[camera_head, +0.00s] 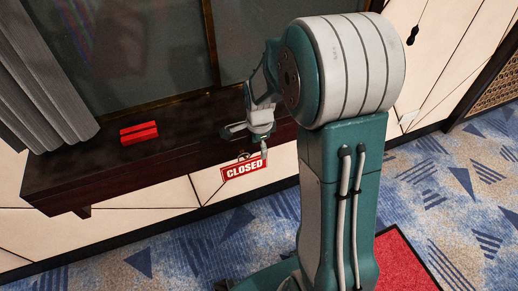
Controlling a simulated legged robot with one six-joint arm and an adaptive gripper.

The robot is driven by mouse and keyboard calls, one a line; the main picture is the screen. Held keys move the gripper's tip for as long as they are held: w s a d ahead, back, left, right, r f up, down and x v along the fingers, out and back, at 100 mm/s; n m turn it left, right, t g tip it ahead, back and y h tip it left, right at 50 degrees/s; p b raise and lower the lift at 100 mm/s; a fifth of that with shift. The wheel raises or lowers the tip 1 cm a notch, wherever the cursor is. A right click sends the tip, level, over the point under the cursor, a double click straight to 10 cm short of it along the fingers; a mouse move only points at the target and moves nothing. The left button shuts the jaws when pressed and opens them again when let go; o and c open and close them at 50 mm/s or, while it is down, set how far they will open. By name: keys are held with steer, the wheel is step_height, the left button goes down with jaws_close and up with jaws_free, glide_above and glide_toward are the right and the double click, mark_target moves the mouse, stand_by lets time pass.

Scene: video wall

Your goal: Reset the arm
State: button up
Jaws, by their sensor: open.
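My arm stands large in the right half of the head view, its upper part bent and folded near the wall. My gripper (262,146) is open, beside the front edge of a dark wooden ledge (75,171). A red and white sign reading "CLOSED" (244,167) hangs just below the gripper, in front of the pale wall panel. I cannot tell whether the sign's hanger touches a gripper finger or hangs from the ledge. Part of the gripper's wrist is hidden behind my arm.
A small red block-like object (139,132) lies on the ledge. A grey curtain (42,85) hangs at the left beside a dark window or screen (130,50). A red mat (402,265) lies at the lower right. The blue patterned carpet (165,262) is clear at the front left.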

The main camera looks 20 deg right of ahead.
steer(key=shift+r, duration=0.75)
steer(key=shift+r, duration=0.1)
steer(key=s+a+r+n+t, duration=0.2)
steer(key=s+r+n, duration=0.7)
steer(key=s+a+r+n+t, duration=0.3)
steer(key=s+r+n, duration=0.6)
steer(key=s, duration=0.1)
steer(key=shift+t, duration=0.3)
stand_by(0.6)
